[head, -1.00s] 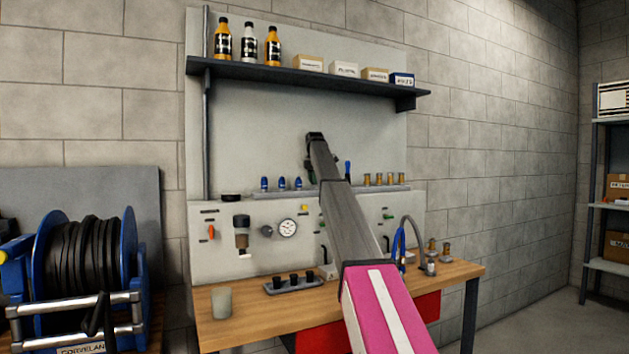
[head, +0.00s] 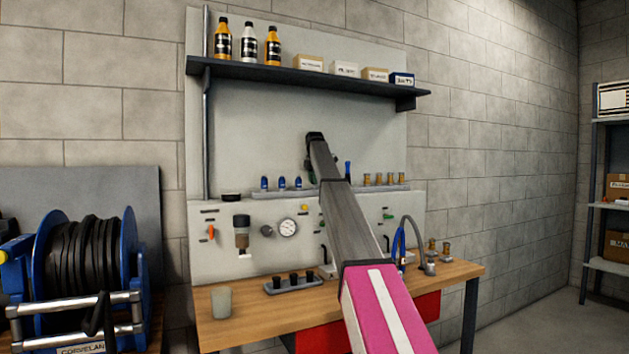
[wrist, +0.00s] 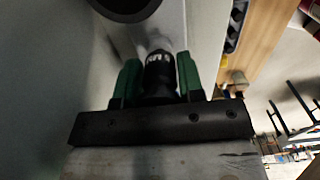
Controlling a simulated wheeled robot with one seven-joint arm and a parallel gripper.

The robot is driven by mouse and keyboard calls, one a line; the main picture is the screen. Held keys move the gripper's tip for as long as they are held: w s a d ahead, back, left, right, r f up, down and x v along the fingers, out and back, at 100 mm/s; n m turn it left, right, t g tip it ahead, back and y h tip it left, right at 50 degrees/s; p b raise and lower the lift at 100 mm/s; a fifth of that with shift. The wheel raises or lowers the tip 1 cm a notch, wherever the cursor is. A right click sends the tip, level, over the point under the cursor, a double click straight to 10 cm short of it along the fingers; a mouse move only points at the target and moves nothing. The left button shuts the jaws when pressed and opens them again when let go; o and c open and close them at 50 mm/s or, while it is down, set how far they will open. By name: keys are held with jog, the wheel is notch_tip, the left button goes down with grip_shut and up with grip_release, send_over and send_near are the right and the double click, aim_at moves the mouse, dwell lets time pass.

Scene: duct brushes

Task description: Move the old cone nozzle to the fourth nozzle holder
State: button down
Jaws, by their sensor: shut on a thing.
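In the wrist view my gripper (wrist: 158,72) has its two green fingers shut on a dark nozzle (wrist: 159,70) with a pale, ribbed band; I take it to be the old cone nozzle. In the head view my gripper is mostly hidden behind my own arm, near the panel above the rail, and the held nozzle cannot be made out. The rail (head: 240,196) carries blue nozzles (head: 282,183) at left and several brass nozzles (head: 378,179) at right; my arm covers its middle. I cannot tell which place is the fourth holder.
A wooden bench (head: 250,310) carries a cup (head: 221,302), a black-socketed tray (head: 293,284) and two brass pieces (head: 445,246). A shelf (head: 300,77) with bottles and boxes hangs above. A hose reel (head: 90,265) stands at left.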

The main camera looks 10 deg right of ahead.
jog(key=shift+f, duration=0.5)
dwell(0.5)
jog(key=c, duration=0.7)
grip_release()
jog(key=shift+o, duration=0.2)
